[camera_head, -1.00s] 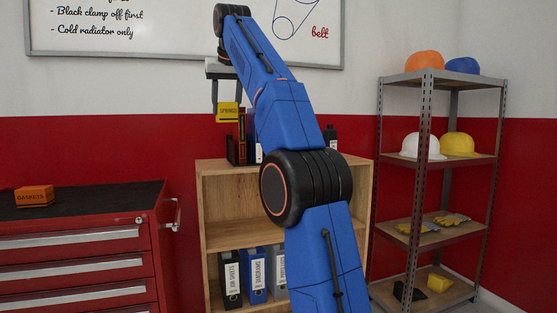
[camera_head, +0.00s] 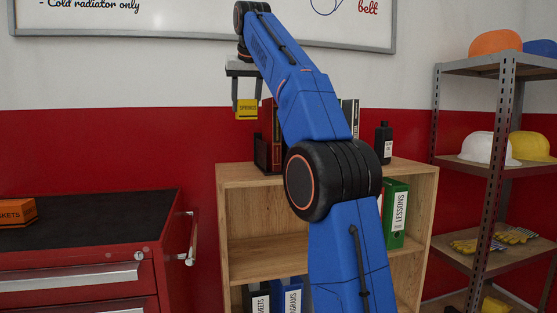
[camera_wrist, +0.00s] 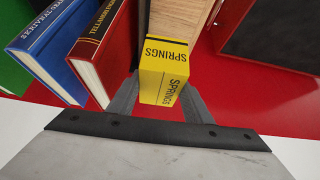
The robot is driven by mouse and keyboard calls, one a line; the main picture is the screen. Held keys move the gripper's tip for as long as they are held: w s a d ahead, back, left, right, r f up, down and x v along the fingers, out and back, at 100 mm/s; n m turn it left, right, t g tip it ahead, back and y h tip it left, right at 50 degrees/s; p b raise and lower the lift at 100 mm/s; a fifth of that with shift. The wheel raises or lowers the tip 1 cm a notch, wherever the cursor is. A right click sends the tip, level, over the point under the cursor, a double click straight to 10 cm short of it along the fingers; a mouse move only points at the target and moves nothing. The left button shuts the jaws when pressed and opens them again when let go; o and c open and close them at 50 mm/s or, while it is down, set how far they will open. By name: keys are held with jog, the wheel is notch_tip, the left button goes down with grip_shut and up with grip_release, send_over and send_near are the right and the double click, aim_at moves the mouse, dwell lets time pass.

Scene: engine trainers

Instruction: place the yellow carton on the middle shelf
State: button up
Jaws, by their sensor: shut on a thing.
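My gripper (camera_head: 246,106) is shut on the yellow carton (camera_head: 247,111), which is marked SPRINGS. It holds the carton in the air, in front of the red wall and above the left part of the wooden bookcase's top. In the wrist view the carton (camera_wrist: 163,72) sits between the two fingertips, with its printed faces showing. The bookcase's middle shelf (camera_head: 265,250) shows as a bare board at left. My arm hides its centre. A green binder (camera_head: 396,212) marked LESSONS stands at its right side.
Books (camera_wrist: 108,50) and a black bottle (camera_head: 384,142) stand on the bookcase top. Binders (camera_head: 257,299) fill part of the lower compartment. A red tool cabinet (camera_head: 90,255) with an orange box (camera_head: 16,213) is at left. A metal rack (camera_head: 503,165) with helmets stands at right.

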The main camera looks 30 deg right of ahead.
notch_tip(320, 180, down, 17)
dwell(0.8)
jog(key=o, duration=1)
jog(key=shift+f, duration=0.1)
jog(key=v, duration=1.2)
jog(key=shift+s, duration=0.1)
